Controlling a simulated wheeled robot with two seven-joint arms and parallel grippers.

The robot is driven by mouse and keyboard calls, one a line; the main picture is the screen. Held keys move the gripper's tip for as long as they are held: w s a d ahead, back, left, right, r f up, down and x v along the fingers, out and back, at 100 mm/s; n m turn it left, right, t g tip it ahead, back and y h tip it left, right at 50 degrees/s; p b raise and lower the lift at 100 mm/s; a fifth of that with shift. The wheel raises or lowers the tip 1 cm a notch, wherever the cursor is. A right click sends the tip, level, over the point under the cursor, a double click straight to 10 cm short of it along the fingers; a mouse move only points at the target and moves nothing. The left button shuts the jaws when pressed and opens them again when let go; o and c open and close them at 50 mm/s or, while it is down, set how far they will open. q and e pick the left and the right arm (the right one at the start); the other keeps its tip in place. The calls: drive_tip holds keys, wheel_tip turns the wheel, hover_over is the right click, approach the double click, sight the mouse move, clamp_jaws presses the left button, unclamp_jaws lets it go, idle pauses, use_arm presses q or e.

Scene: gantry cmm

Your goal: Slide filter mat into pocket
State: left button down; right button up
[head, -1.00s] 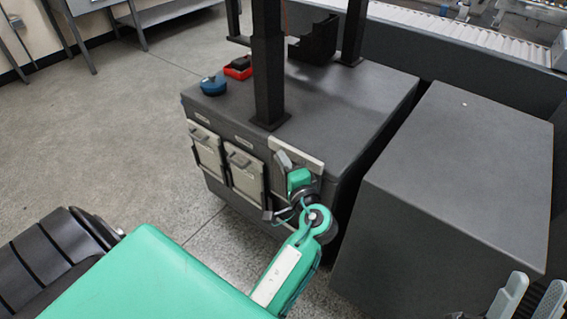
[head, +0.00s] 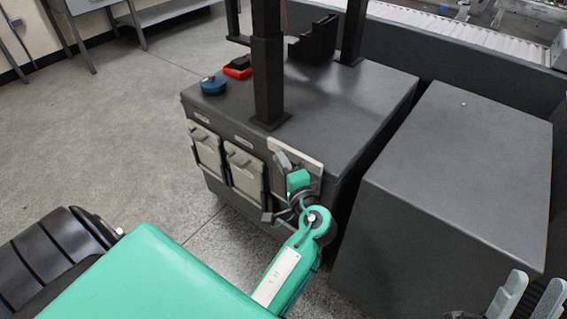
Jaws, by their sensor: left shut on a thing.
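The filter mat seems to be the pale panel (head: 311,164) at the right end of the dark cabinet's front, beside two grey handled panels. My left gripper (head: 282,180), on the green arm, is at this panel and shut on it. The gripper and wrist cover most of the panel and the pocket, so I cannot tell how far in the mat sits. My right gripper (head: 527,297) shows at the bottom right corner, its two grey fingers apart and empty, away from the cabinet.
The dark cabinet (head: 350,105) carries black posts (head: 267,75), a blue round item (head: 212,86) and a red item (head: 238,68). Two grey panels (head: 206,152) (head: 245,172) are on its front. A dark block (head: 460,180) stands close on the right.

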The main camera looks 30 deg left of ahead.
use_arm(q)
drive_tip(key=shift+f, duration=0.25)
idle(0.4)
drive_tip(key=shift+f+b, duration=0.85)
drive_tip(key=shift+f, duration=0.2)
drive_tip(key=shift+w, duration=0.15)
idle(0.6)
drive_tip(key=shift+f, duration=0.2)
drive_tip(key=shift+f, duration=0.3)
idle(0.4)
drive_tip(key=shift+f+b, duration=0.5)
drive_tip(key=shift+f, duration=0.2)
